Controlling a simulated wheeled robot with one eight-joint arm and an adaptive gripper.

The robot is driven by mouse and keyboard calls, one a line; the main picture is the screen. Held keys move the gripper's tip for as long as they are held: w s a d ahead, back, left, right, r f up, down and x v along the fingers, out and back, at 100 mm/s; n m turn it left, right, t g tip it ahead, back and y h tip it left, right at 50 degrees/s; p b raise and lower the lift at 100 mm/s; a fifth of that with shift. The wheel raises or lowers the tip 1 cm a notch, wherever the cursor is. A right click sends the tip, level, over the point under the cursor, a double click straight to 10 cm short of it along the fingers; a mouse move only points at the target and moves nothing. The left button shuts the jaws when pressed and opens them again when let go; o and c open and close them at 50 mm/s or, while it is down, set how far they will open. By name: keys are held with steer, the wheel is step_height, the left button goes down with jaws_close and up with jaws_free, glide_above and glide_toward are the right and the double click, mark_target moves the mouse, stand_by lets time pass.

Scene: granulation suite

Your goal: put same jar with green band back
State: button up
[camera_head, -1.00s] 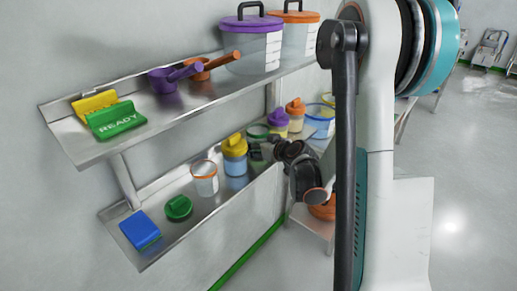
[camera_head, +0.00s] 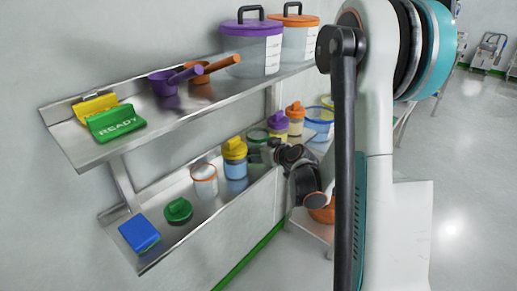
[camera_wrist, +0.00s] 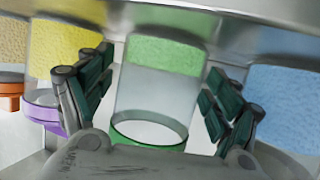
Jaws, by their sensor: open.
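The jar with the green band (camera_head: 257,134) stands on the lower shelf in the head view, partly hidden behind my gripper (camera_head: 262,152). The wrist view is upside down and shows this clear jar (camera_wrist: 152,90) with its green rim and pale green contents. It looks open, with no lid on it. My open gripper (camera_wrist: 152,105) has one dark-padded finger on each side of the jar. Small gaps show between the pads and the jar wall. A loose green lid (camera_head: 178,209) lies nearer on the lower shelf (camera_head: 158,258).
A yellow-lidded jar with blue contents (camera_head: 235,160) stands close beside the green-banded jar. On the other side are purple-lidded (camera_head: 279,122) and orange-lidded (camera_head: 296,112) jars. An open orange-rimmed jar (camera_head: 204,181) and a blue block (camera_head: 139,234) stand nearer. The upper shelf (camera_head: 95,157) hangs above.

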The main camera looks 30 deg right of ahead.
steer(key=p+v, duration=0.2)
steer(key=v, duration=1)
steer(key=shift+p, duration=0.4)
